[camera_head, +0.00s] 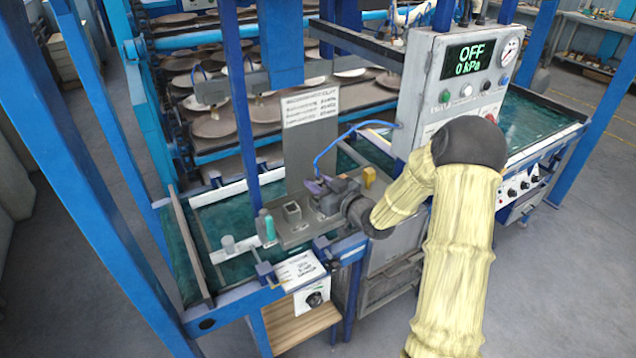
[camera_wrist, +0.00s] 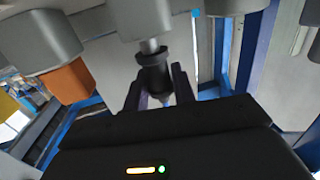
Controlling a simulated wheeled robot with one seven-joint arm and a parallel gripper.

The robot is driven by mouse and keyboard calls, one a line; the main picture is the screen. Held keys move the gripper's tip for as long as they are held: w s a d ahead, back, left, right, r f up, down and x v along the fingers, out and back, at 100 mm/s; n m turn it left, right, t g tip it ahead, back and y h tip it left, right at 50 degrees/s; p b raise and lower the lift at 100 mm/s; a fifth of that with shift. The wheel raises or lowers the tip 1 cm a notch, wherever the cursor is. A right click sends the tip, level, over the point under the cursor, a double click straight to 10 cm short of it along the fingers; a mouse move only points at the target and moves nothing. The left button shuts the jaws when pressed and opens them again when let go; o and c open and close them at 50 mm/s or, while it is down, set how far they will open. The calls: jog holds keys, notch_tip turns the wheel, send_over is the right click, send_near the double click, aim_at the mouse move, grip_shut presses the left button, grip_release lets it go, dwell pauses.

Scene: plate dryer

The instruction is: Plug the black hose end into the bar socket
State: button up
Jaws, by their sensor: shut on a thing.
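My gripper (camera_head: 328,198) is over the grey fixture beside the water tank. In the wrist view, its two dark fingers (camera_wrist: 157,96) are closed around the black hose end (camera_wrist: 154,76), which has a flared collar. A narrow grey stub (camera_wrist: 149,46) meets or overlaps that collar, below a large grey rounded body (camera_wrist: 145,15). I cannot tell whether they are joined or which part is the bar socket. In the head view, a blue hose (camera_head: 345,134) arches from the control box side down to my gripper, which hides the black end.
A grey control box (camera_head: 455,95) reads OFF and 0 kPa. A yellow block (camera_head: 369,176) is close right of my gripper. A grey plate (camera_head: 300,232) with a small square block (camera_head: 292,212) lies left. A blue post (camera_head: 240,110) rises nearby. Plates fill the rack behind.

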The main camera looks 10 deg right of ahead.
jog(key=shift+f+b, duration=0.5)
jog(key=shift+b, duration=0.05)
dwell(0.4)
jog(key=o, duration=1.1)
jog(key=shift+c, duration=0.2)
jog(key=shift+s+d, duration=0.1)
jog(key=f+b+v, duration=0.1)
jog(key=b+v, duration=0.2)
jog(key=v, duration=1.4)
jog(key=shift+r, duration=0.45)
